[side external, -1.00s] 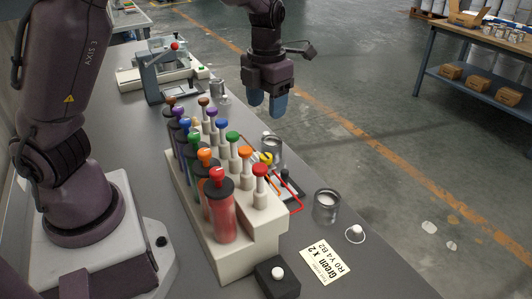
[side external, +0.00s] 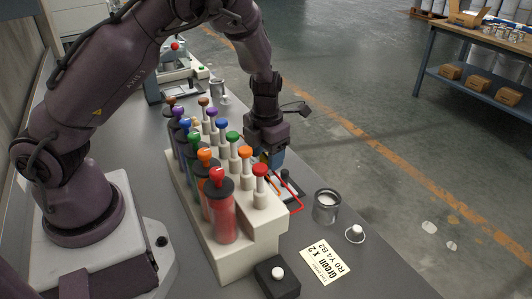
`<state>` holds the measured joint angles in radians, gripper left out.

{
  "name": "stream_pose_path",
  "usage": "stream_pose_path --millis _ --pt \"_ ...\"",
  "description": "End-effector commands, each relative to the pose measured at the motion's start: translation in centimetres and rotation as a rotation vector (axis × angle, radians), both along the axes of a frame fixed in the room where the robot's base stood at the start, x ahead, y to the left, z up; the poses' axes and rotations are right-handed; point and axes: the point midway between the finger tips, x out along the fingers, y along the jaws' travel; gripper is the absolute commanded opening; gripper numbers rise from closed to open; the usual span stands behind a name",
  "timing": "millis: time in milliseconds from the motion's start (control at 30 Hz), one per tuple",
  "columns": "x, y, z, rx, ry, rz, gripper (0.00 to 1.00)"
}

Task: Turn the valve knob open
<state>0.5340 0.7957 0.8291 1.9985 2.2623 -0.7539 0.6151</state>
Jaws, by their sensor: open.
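The pale dispenser rack (side external: 262,234) carries a row of tall colored canisters and a front row of short posts with round colored knobs, among them red (side external: 260,170), orange (side external: 245,152) and green (side external: 233,137). Which knob is the valve knob is not marked.
Right of the rack are a red-edged dark tray (side external: 297,200), a metal can (side external: 326,206), a white-topped piece (side external: 355,233) and a card reading "Green x2" (side external: 327,261). A black box with a white button (side external: 277,277) stands in front. Bench space beyond the card is clear.

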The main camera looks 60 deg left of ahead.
Motion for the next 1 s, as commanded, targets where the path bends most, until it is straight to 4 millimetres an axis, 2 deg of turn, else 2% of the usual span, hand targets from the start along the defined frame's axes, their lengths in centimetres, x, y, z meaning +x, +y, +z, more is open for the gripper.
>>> stream_pose_path --millis 200,400,433,767,1000 --pt "0.01 0.01 -0.02 0.0 0.0 0.0 0.57" --pt "0.01 0.01 0.0 0.0 0.0 0.0 0.11" --pt "0.01 0.01 0.01 0.0 0.0 0.0 0.07" --pt "0.02 0.01 0.04 0.001 0.0 0.039 0.07" --pt "0.0 0.05 0.04 0.001 0.0 0.176 0.07"
